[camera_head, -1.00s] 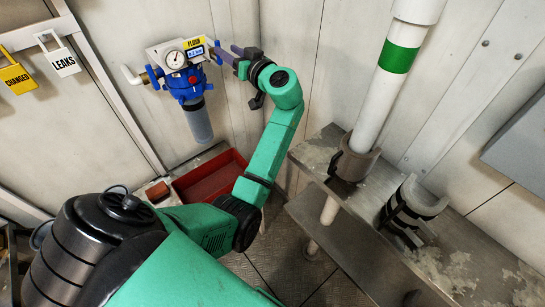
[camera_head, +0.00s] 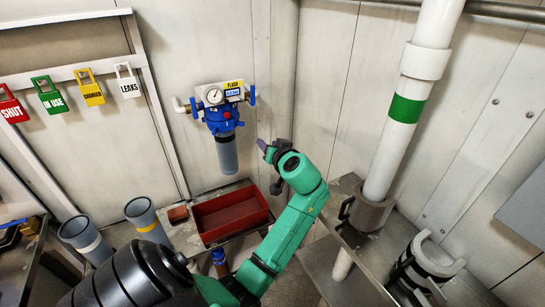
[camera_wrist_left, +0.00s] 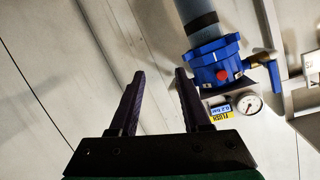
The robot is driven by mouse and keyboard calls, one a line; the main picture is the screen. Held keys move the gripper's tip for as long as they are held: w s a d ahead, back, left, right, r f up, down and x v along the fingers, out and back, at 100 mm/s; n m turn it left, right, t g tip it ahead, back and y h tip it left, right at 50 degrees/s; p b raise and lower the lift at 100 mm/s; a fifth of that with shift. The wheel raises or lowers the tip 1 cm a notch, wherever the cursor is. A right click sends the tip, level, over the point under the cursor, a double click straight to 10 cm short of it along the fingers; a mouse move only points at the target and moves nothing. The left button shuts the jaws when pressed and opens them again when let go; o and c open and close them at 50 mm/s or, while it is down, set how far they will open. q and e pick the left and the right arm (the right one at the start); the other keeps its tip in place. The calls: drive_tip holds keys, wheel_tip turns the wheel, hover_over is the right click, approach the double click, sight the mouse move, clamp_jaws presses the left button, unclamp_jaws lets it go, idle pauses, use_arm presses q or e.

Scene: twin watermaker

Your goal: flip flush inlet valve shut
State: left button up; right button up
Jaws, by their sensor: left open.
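The blue flush filter unit (camera_head: 222,120) hangs on the back wall, with a FLUSH label (camera_head: 234,86), a round gauge (camera_head: 214,95) and a grey bowl below. A blue valve handle (camera_head: 252,96) stands upright at its right; another blue handle (camera_head: 194,107) is at its left. Which one is the inlet is not marked. My left gripper (camera_head: 264,147) is below and right of the unit, apart from it. In the left wrist view its fingers (camera_wrist_left: 160,85) are spread and empty; the unit (camera_wrist_left: 215,62) and one handle (camera_wrist_left: 275,77) appear to their right. My right gripper is out of view.
A red tray (camera_head: 232,232) sits below the unit. A white pipe with a green band (camera_head: 405,108) rises at the right from a grey shelf (camera_head: 345,235). Coloured tags, including LEAKS (camera_head: 128,82), hang on the left rail. The wall around the unit is clear.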

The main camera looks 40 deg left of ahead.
use_arm(q)
drive_tip(key=s+d+f+m+h, duration=0.3)
drive_tip(key=d+f+h, duration=0.1)
drive_tip(key=f, duration=0.5)
drive_tip(key=shift+s+d, duration=0.2)
drive_tip(key=shift+d, duration=0.2)
drive_tip(key=shift+f, duration=0.1)
